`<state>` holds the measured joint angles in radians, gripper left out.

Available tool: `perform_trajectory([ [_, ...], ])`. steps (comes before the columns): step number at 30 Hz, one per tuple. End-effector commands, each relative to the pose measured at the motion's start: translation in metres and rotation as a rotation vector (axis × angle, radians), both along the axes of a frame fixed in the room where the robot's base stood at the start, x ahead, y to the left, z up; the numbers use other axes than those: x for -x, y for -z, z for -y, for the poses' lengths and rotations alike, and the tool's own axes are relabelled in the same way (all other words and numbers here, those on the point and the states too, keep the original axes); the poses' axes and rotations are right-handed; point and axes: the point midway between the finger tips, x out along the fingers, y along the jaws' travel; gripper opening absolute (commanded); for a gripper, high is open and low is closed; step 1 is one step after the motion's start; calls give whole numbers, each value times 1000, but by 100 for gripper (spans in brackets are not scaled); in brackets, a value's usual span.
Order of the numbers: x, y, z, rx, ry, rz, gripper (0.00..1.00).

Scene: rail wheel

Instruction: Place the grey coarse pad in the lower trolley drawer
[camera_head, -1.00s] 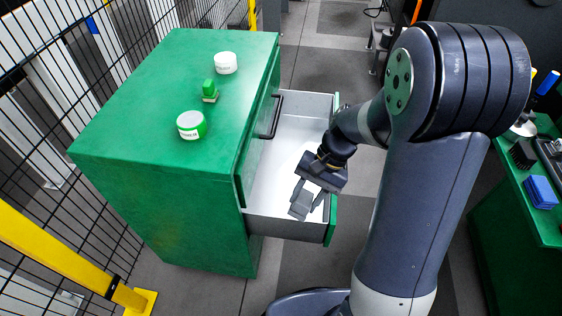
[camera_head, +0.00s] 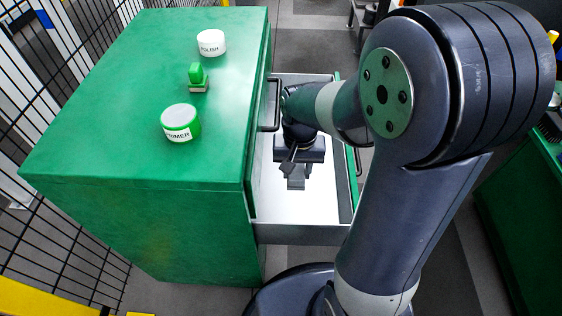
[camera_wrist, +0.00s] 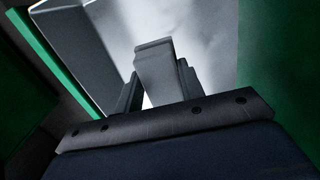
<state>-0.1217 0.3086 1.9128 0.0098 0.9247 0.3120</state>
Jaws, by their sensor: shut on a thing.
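The grey coarse pad (camera_head: 296,183) is a small grey block between my gripper's fingers. My gripper (camera_head: 294,172) is shut on it and points down over the open drawer of the green trolley. In the wrist view the pad (camera_wrist: 155,72) stands between the two dark fingers of my gripper (camera_wrist: 158,85), with the pale drawer floor beyond it. The open drawer (camera_head: 315,205) has a whitish interior and a green front on the right. I cannot tell whether the pad touches the drawer floor.
A dark handle (camera_head: 271,105) sticks out above the open drawer. A green bench (camera_head: 520,195) stands at right. The drawer floor looks clear.

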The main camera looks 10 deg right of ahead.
Motion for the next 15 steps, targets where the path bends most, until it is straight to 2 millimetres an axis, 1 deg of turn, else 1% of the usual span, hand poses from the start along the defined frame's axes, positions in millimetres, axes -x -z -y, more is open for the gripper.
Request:
perform_trajectory([
  [2,0,7,0,4,0,3,16],
  [5,0,24,0,5,0,2,16],
  [9,1,62,0,6,0,-1,16],
  [15,1,112,0,5,0,0,16],
])
